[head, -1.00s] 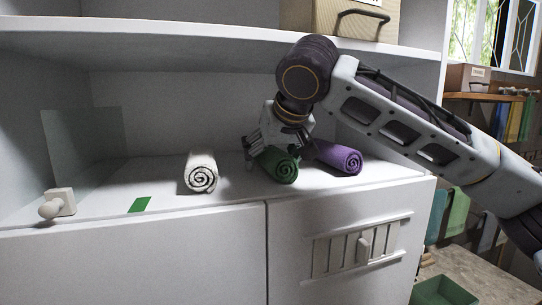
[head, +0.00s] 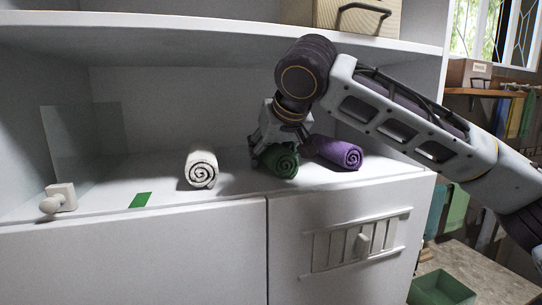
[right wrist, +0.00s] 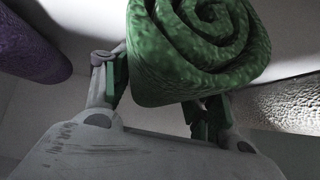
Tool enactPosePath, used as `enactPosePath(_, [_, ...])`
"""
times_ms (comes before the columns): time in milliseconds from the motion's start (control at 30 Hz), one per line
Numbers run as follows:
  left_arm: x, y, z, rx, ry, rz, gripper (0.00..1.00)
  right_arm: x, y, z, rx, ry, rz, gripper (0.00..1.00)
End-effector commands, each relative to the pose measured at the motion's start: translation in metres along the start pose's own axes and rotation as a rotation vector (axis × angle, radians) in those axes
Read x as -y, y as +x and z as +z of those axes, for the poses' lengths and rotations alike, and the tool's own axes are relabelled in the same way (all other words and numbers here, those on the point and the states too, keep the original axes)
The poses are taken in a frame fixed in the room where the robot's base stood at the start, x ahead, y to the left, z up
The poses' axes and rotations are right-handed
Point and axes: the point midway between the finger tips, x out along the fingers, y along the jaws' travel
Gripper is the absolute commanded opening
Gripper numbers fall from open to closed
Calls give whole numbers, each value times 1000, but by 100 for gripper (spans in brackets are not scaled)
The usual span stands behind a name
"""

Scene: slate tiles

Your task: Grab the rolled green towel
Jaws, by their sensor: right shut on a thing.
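The rolled green towel (head: 279,161) is in my right gripper (head: 271,149) over the white shelf, between the white and purple rolls. In the right wrist view the green towel (right wrist: 192,52) sits between the two fingers of the right gripper (right wrist: 160,98), its spiral end towards the top. The fingers are shut on it. The towel appears slightly above the shelf. My left gripper is not in view.
A rolled white towel (head: 201,169) lies to the left and a rolled purple towel (head: 340,153) close on the right. An upper shelf board (head: 220,38) runs above.

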Motion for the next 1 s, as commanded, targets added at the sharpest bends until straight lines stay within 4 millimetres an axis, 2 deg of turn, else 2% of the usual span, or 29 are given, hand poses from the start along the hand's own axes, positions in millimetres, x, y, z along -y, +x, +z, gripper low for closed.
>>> enactPosePath(367, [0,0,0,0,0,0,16,0,-2,-2,-1,0,0,33])
enactPosePath(600, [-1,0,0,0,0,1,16,1,-11,-11,-1,-2,-1,33])
enactPosePath(867, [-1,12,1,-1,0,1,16,0,-28,9,-2,-1,0,33])
enactPosePath(1000, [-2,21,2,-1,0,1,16,1,-45,28,-2,-3,-2,33])
